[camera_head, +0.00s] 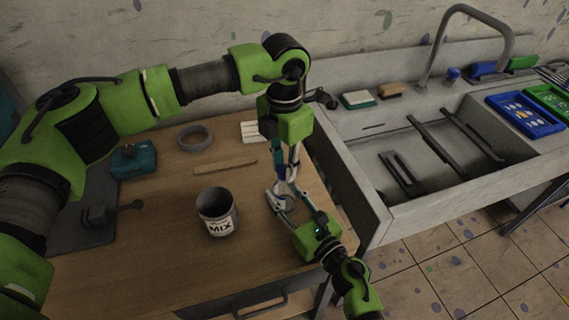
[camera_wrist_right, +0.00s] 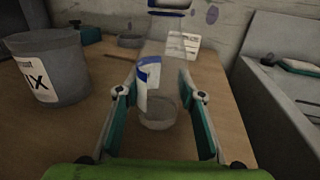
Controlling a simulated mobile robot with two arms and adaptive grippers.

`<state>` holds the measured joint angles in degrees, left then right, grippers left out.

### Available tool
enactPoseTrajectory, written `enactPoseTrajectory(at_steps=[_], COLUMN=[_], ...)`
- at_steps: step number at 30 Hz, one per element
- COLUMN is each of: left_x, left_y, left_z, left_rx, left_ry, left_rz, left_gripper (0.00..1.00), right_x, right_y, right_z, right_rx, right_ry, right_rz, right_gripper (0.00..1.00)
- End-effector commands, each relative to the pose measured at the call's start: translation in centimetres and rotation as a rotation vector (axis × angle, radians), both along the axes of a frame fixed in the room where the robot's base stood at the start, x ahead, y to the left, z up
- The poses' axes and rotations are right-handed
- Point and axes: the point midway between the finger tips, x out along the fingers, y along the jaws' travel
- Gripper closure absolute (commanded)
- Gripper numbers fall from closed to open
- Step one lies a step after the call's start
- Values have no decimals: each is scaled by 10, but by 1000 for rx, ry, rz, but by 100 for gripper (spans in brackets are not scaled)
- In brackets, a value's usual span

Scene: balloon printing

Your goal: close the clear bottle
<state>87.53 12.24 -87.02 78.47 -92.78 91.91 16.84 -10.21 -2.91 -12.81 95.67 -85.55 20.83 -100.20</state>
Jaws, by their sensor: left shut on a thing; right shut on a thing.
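The clear bottle (camera_wrist_right: 158,117) stands between the fingers of my right gripper (camera_wrist_right: 160,98) in the wrist view, its see-through base near the table. A white and blue label-like patch (camera_wrist_right: 147,78) shows above the base. In the head view the bottle (camera_head: 287,203) is small and partly hidden by the fingers. My right gripper (camera_head: 283,201) is shut on it from the front right. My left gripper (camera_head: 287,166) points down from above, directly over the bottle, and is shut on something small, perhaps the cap. Fingers and low light hide whether cap and bottle touch.
A grey MIX cup (camera_head: 218,212) stands left of the bottle on the wooden table (camera_head: 165,250). A wooden stick (camera_head: 225,165), grey ring (camera_head: 195,138) and teal device (camera_head: 133,158) lie behind. A sink (camera_head: 430,160) adjoins on the right.

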Motion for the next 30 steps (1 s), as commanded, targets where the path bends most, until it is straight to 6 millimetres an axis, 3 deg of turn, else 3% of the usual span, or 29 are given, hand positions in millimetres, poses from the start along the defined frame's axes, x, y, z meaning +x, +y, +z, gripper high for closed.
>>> enactPoseTrajectory(at_steps=[5, 6, 8, 20, 30], left_x=[0, 0, 0, 1, 1], left_y=[0, 0, 0, 0, 0], left_z=[0, 0, 0, 4, 43], left_rx=[1, 1, 1, 0, -1], left_ry=[-1, -1, -1, -1, -2], left_rz=[-44, -43, -43, -41, -41], left_gripper=[100, 73, 62, 62, 62], right_x=[0, 0, 0, 0, 0], right_y=[0, 0, 0, 0, 0], right_z=[0, 0, 0, 0, 0], right_rx=[0, 0, 0, 0, 0], right_ry=[0, 0, 0, 0, 0], right_rz=[0, 0, 0, 0, 0], right_gripper=[100, 100, 100, 100, 100])
